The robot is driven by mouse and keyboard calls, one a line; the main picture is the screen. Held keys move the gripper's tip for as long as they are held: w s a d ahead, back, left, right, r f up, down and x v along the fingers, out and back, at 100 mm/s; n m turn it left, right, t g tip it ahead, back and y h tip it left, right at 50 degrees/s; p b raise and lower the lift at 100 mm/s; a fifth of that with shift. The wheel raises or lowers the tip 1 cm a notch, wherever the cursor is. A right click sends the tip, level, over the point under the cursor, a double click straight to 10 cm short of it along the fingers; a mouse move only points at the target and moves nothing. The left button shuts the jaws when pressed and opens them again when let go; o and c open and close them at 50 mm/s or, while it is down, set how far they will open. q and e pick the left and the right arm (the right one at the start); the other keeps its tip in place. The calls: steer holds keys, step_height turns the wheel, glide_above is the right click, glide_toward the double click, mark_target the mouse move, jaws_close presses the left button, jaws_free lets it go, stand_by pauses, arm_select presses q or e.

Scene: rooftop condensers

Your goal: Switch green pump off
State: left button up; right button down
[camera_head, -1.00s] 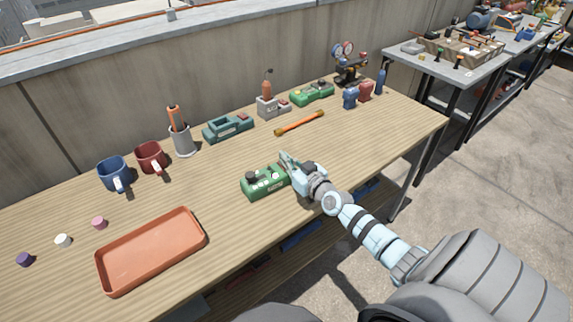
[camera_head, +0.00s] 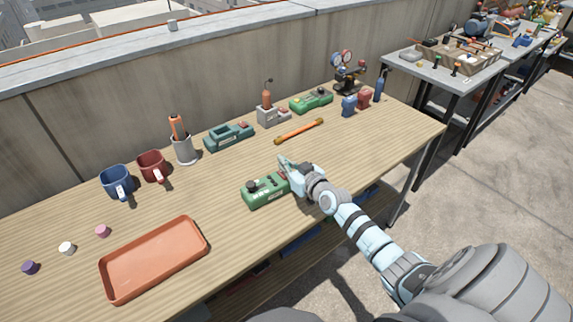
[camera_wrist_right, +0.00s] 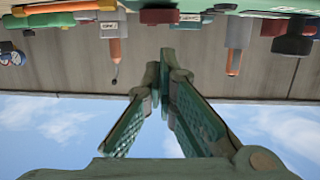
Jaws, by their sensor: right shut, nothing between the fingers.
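A green pump (camera_head: 265,193) with a dark knob on top sits near the front edge of the wooden table in the head view. My right gripper (camera_head: 282,160) is shut and empty, with its fingers above and just behind the pump's right part. The gripper and wrist hide the pump's right end; I cannot tell if they touch it. In the right wrist view, the gripper's fingertips (camera_wrist_right: 158,75) meet with nothing between them. That view looks upside down toward the wall. The pump's switch position is too small to tell. My left gripper is not in view.
An orange tray (camera_head: 110,292) lies at the front left. Two mugs, a grey cup (camera_head: 186,154), a teal device (camera_head: 229,136) and another green device (camera_head: 311,102) stand along the back. An orange bar (camera_head: 299,131) lies behind my gripper. Bare tabletop lies to the right.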

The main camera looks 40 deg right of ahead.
step_height(320, 180, up, 3)
steer(key=shift+s+p, duration=0.1)
steer(key=shift+p, duration=0.8)
arm_select(q)
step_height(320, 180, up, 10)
steer(key=p, duration=0.6)
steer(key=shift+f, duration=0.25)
arm_select(e)
steer(key=v, duration=0.9)
steer(key=shift+r, duration=0.25)
steer(key=shift+s, duration=0.1)
